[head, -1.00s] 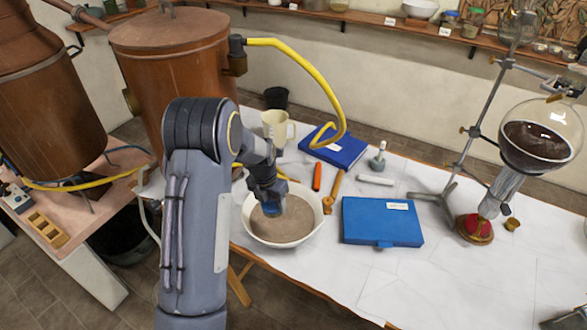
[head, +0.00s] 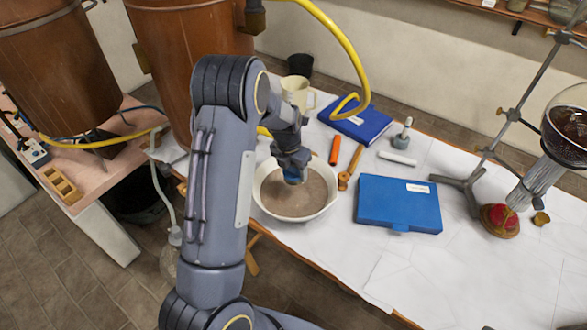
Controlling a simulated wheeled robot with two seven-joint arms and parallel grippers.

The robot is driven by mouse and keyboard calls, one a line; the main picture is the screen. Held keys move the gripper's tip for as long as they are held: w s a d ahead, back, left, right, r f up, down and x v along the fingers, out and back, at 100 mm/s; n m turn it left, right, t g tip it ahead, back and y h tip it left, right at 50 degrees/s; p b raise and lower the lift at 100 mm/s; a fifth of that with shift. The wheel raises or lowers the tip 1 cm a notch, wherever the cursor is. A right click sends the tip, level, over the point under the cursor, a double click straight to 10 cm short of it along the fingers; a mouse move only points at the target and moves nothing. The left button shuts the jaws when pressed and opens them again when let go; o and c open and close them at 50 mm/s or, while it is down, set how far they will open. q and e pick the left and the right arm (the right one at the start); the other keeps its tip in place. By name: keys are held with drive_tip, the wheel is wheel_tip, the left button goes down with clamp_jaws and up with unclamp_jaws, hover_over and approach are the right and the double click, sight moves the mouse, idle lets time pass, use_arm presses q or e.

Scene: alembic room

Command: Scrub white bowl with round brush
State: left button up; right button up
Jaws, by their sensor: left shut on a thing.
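The white bowl (head: 267,208) stands on the white-covered table, with a brownish layer over its inside. My left gripper (head: 293,168) reaches down over the far part of the bowl. It is shut on the round brush (head: 294,178), of which only a small blue part shows below the fingers. The rest of the brush is hidden by the gripper. I cannot tell whether the brush touches the bowl's inside. My right gripper is not in view.
Right of the bowl lie a wooden tool (head: 350,168), an orange stick (head: 335,150) and a blue case (head: 398,204). A cream mug (head: 295,93) and blue book (head: 357,124) stand behind. A flask stand (head: 468,188) is at the right. The table's front right is clear.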

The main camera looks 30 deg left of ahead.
use_arm(q)
drive_tip(key=b, duration=0.5)
hover_over(295, 196)
drive_tip(key=shift+s+a+f, duration=0.1)
drive_tip(key=shift+s+f, duration=0.05)
drive_tip(key=shift+f, duration=1.95)
drive_tip(key=shift+s+f, duration=0.1)
drive_tip(key=shift+f, duration=1.95)
drive_tip(key=shift+f+b, duration=0.5)
drive_tip(key=shift+f, duration=0.15)
